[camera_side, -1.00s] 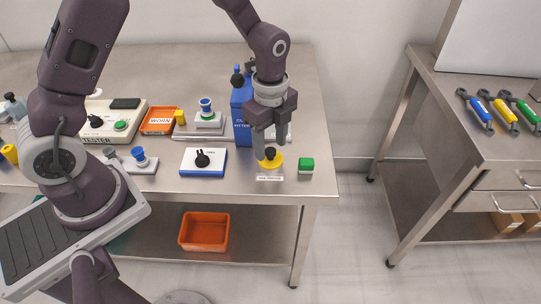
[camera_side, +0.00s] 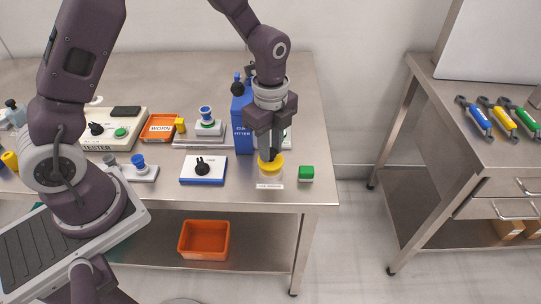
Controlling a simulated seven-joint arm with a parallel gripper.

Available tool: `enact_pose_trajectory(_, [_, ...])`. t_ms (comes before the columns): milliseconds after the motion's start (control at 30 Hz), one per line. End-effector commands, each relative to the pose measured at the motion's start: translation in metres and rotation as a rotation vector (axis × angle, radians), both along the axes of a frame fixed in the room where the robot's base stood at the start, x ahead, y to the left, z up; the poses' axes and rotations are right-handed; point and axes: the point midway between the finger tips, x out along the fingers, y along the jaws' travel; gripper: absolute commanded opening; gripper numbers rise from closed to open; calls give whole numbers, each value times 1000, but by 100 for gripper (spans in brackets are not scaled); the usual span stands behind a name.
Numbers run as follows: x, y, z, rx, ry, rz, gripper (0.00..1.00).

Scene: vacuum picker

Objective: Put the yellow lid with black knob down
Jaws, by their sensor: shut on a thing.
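The yellow lid (camera_side: 271,168) with its black knob is near the front right of the steel table. My gripper (camera_side: 270,155) is directly above it, pointing down, with its fingers shut on the knob. The fingers hide most of the knob. A small white label plate (camera_side: 270,186) lies just in front of the lid. The lid is level and low over the table; I cannot tell whether it touches what is beneath it.
A tall blue container (camera_side: 242,118) is behind. Bare steel table (camera_side: 225,198) lies in front.

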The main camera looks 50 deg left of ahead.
Motion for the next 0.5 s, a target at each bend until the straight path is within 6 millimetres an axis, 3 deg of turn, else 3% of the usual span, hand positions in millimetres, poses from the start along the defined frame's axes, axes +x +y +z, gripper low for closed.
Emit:
enact_pose_trajectory(100, [1,0,33,0,-7,1,0])
enact_pose_trajectory(300, [5,0,70,0,-4,0,0])
enact_pose_trajectory(367, [16,-2,74,0,-3,-2,0])
enact_pose_trajectory(500, [61,-8,72,-1,0,-4,0])
